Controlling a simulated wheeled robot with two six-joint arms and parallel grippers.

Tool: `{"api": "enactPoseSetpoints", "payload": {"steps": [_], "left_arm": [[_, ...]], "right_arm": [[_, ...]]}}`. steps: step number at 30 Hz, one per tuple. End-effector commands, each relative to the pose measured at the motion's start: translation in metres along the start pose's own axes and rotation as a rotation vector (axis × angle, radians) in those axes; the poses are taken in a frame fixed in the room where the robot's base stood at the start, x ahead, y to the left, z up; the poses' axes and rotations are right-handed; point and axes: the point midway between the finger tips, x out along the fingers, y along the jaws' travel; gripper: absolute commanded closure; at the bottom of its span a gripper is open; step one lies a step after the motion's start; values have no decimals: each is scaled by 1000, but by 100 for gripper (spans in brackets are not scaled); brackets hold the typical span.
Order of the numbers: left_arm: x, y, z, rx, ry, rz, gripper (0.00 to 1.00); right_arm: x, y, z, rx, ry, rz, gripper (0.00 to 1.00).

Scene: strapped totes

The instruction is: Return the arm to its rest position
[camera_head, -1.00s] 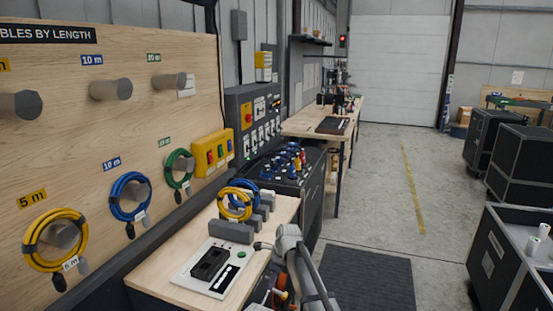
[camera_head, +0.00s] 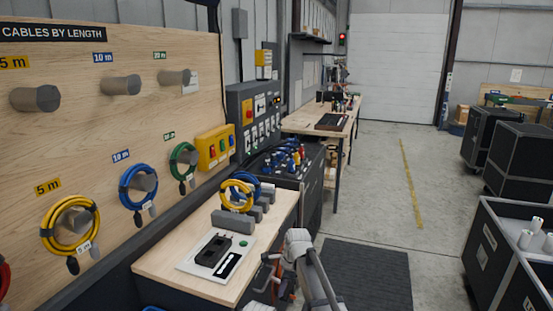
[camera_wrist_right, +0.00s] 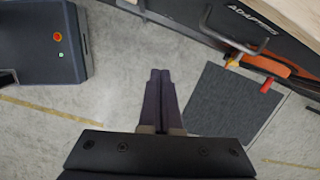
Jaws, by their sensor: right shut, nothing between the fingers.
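My right arm (camera_head: 302,262) rises from the bottom middle of the head view, bent, beside the front of the wooden bench. Its gripper is mostly hidden there. In the right wrist view my right gripper (camera_wrist_right: 160,75) points over the concrete floor with its two dark fingers together and nothing between them. My left gripper is in neither view.
A wooden bench (camera_head: 160,266) with a black device on a white plate (camera_head: 190,267) stands left of my arm. A dark floor mat (camera_wrist_right: 232,105) lies beside the fingers. A drawer front marked ADAPTERS (camera_wrist_right: 285,42) has a protruding handle (camera_wrist_right: 237,38). Black cases (camera_head: 520,155) stand at right.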

Motion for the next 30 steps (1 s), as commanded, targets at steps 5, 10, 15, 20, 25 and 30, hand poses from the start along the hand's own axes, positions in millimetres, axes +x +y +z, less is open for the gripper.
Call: {"api": "enactPoseSetpoints", "payload": {"steps": [5, 10, 15, 20, 25, 30], "left_arm": [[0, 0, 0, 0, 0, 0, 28], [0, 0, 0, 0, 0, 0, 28], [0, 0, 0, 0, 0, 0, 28], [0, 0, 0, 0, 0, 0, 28], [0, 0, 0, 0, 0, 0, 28], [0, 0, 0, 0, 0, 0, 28]], "right_arm": [[-6, 29, -26, -189, 24, -1, 100], [-15, 67, -58, -465, 58, 7, 100], [-26, 121, -99, -856, 101, 39, 100], [-33, 159, -126, -1160, 127, 77, 100], [-39, 187, -144, -1386, 141, 114, 100], [-43, 212, -158, -1567, 148, 148, 100]]}}
